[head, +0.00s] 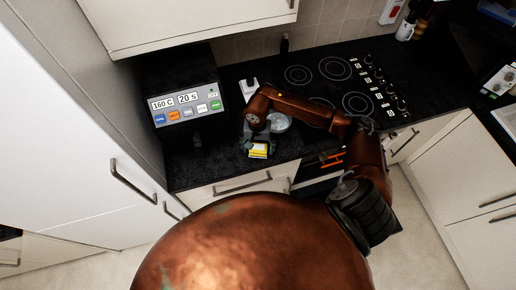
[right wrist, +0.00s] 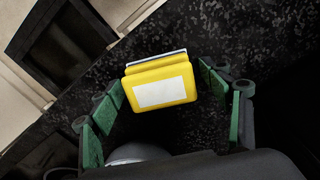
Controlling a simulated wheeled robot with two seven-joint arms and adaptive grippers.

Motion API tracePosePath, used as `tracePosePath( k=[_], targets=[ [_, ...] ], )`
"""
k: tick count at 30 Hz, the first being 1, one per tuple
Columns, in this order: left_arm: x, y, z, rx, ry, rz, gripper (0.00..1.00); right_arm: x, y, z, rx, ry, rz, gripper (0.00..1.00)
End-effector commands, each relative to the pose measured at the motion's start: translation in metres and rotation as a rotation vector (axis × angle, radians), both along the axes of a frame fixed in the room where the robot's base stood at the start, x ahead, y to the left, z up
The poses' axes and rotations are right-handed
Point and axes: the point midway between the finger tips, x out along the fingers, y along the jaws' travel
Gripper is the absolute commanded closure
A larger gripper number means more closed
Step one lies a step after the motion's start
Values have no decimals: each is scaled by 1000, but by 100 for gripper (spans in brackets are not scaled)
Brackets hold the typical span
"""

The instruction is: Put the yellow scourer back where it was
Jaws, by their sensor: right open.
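The yellow scourer (head: 258,151) is a small yellow block with a white label, near the front edge of the black counter in the head view. In the right wrist view the yellow scourer (right wrist: 160,84) sits between the spread green fingers, with dark gaps on both sides. My right gripper (head: 258,143) is open at the scourer; its fingers show on either side in the right wrist view (right wrist: 168,90). I cannot tell whether the scourer rests on the counter. My left gripper is not in view.
A hob (head: 335,80) lies at the back right. White cupboards (head: 235,187) are below the counter edge.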

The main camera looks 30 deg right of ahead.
Motion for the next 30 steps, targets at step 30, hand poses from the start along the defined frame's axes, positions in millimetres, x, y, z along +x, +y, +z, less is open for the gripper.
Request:
tracePosePath(
  k=[30],
  targets=[
    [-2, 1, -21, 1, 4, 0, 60, 4, 0, 123, 0, 0, 0, 29]
  ],
)
